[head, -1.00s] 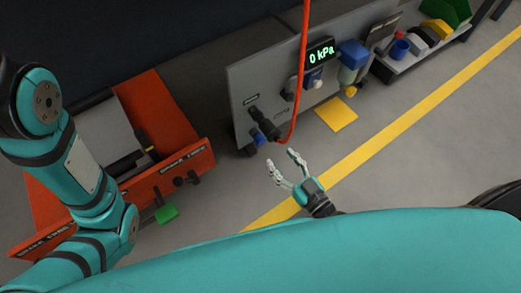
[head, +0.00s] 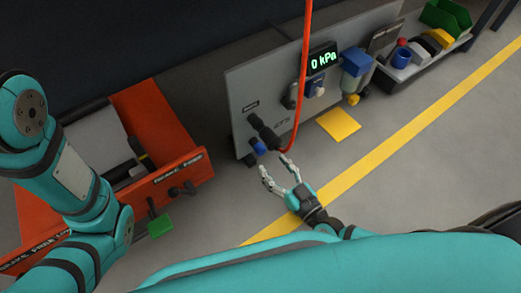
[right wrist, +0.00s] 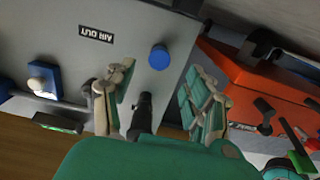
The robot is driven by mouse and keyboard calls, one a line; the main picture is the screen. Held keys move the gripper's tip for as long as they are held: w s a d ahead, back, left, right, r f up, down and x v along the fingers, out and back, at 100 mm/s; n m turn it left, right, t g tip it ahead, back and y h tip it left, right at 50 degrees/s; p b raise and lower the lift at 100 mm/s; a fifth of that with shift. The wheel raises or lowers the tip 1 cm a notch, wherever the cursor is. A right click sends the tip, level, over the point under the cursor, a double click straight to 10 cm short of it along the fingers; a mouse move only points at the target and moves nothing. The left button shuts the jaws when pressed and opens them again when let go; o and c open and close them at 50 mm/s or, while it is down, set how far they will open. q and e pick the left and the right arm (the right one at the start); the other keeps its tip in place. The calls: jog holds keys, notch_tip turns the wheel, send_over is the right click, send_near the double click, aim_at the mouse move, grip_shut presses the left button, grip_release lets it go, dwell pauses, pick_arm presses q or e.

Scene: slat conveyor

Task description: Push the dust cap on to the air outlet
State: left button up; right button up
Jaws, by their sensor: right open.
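The blue dust cap (head: 258,149) shows low at the left end of the grey panel (head: 240,82). In the right wrist view it is a round blue disc (right wrist: 159,57) against the panel face, beyond my fingers. A black fitting (head: 267,136) on the panel, below a small label, meets the red hose; I cannot tell where the air outlet ends and the hose coupling begins. My right gripper (head: 278,177) is open and empty, just below the cap and apart from it. In the right wrist view its fingers (right wrist: 160,100) spread either side of a black part. My left gripper is out of view.
A red-orange machine (head: 185,172) with a green pedal (head: 160,226) stands left of the panel. The red hose (head: 304,70) hangs in front of the panel. A display (head: 323,59) reads 0 kPa. The floor right of my gripper is clear.

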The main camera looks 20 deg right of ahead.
aim_at(262, 152)
jog(key=x, duration=0.3)
jog(key=shift+w+a+r, duration=0.1)
jog(key=shift+w, duration=0.3)
jog(key=shift+p+x, duration=0.35)
jog(key=shift+x, duration=0.65)
jog(key=shift+p, duration=0.6)
grip_shut()
dwell(0.3)
jog(key=shift+s, duration=0.1)
jog(key=shift+p+v, duration=1.15)
jog(key=shift+v, duration=1.8)
